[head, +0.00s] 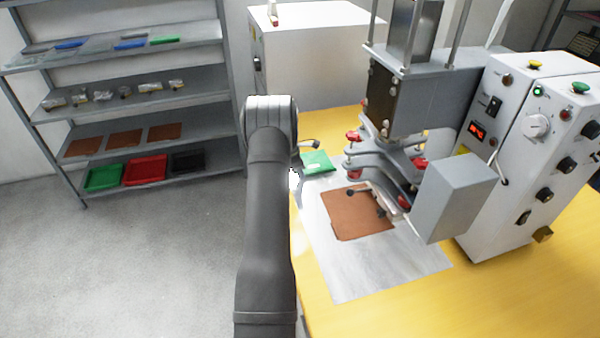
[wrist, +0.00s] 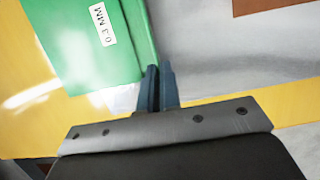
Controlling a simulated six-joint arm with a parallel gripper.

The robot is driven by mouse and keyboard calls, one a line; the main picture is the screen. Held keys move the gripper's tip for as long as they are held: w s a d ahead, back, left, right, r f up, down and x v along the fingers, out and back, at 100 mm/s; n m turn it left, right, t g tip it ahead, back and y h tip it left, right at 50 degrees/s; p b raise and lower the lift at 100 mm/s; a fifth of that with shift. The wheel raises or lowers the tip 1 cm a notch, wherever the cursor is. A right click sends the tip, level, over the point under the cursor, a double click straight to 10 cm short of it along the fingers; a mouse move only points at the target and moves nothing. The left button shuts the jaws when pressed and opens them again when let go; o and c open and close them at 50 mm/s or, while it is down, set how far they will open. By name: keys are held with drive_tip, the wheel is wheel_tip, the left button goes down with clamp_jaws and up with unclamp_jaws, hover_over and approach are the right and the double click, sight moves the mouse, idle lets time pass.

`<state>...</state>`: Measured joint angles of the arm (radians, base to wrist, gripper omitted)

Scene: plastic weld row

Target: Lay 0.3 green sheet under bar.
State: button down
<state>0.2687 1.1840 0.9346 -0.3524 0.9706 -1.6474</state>
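The green sheet (head: 317,162), labelled 0.3 MM, is near the far left end of the metal plate on the yellow table. In the wrist view the green sheet (wrist: 85,50) fills the upper left, with a raised strip along its right edge. My gripper (wrist: 160,70) is at the near end of that strip, its two fingers almost together with the strip's end between them. In the head view my arm hides most of the gripper. The bar (head: 388,205) of the press is above the plate, partly hidden by a grey box.
Shelves (head: 205,75) with sheets, bags and trays stand at the left. Bare yellow table shows in front.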

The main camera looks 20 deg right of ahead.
drive_tip(key=shift+r, duration=0.35)
drive_tip(key=shift+r, duration=0.25)
idle(0.3)
